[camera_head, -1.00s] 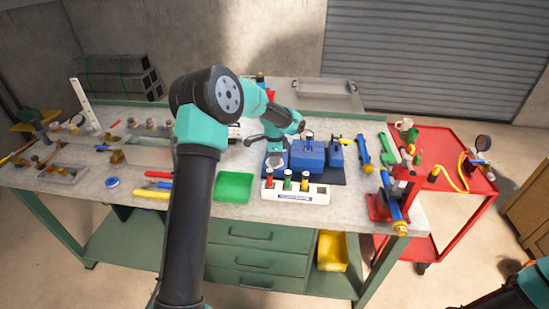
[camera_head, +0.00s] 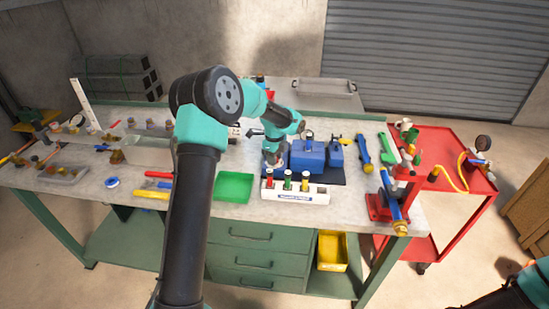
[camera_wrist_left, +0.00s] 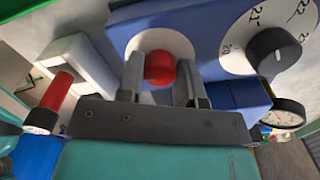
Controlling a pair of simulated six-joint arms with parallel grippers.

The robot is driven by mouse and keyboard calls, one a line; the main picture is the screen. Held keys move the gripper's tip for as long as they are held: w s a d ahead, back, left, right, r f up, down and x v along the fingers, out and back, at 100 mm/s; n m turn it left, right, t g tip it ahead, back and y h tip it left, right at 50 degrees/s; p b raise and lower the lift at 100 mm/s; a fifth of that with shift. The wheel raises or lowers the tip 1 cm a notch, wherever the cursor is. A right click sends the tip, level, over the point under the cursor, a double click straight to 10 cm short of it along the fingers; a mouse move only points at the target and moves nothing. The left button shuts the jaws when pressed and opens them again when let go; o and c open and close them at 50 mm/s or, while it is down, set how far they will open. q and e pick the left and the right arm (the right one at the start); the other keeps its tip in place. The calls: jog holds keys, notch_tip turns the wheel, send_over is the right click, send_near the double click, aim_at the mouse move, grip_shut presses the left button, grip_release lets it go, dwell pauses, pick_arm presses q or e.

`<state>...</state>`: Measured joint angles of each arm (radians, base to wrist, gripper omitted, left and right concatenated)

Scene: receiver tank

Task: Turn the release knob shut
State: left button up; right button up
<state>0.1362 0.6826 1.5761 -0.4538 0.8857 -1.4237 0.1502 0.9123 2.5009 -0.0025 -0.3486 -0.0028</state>
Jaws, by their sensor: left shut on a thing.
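A blue unit (camera_head: 307,155) stands on a dark mat on the workbench. In the left wrist view, its blue face (camera_wrist_left: 200,22) carries a red knob (camera_wrist_left: 159,68) on a white round plate, which I take as the release knob. My left gripper (camera_wrist_left: 160,76) has one finger on each side of the red knob and is shut on it. In the head view, the left gripper (camera_head: 272,157) is at the left end of the unit, and the knob is hidden there. A black knob (camera_wrist_left: 274,52) sits on a numbered white dial. My right gripper is out of view.
A white rack (camera_head: 295,192) with several coloured-top pieces stands just in front of the unit. A round gauge (camera_wrist_left: 283,113) is close by at the right in the wrist view. A green tray (camera_head: 234,187) lies to the left, and a red cart (camera_head: 440,150) stands right.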

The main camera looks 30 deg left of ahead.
pick_arm(q)
jog(key=o, duration=0.9)
notch_tip(320, 180, up, 18)
jog(key=shift+f, duration=0.25)
dwell(0.6)
